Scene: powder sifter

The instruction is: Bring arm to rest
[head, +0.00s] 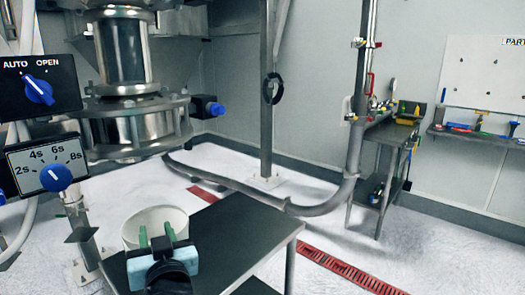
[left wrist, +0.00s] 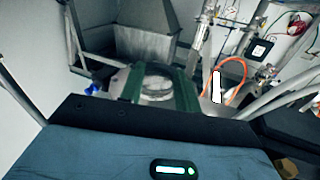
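My left gripper (head: 157,235) is in the lower left of the head view, in front of a white bucket (head: 134,226). Its two green fingers stand apart with nothing held between them. They also show apart in the left wrist view (left wrist: 159,88), with round metal equipment seen beyond the gap. The bucket is partly hidden behind the gripper, and I cannot tell whether they touch. My right gripper is in neither view.
The sifter column (head: 122,55) rises at the upper left, with an AUTO/OPEN knob panel (head: 62,77) and a timer dial panel (head: 25,158). A side bench (head: 390,133) stands at the right. The floor at the lower right is clear.

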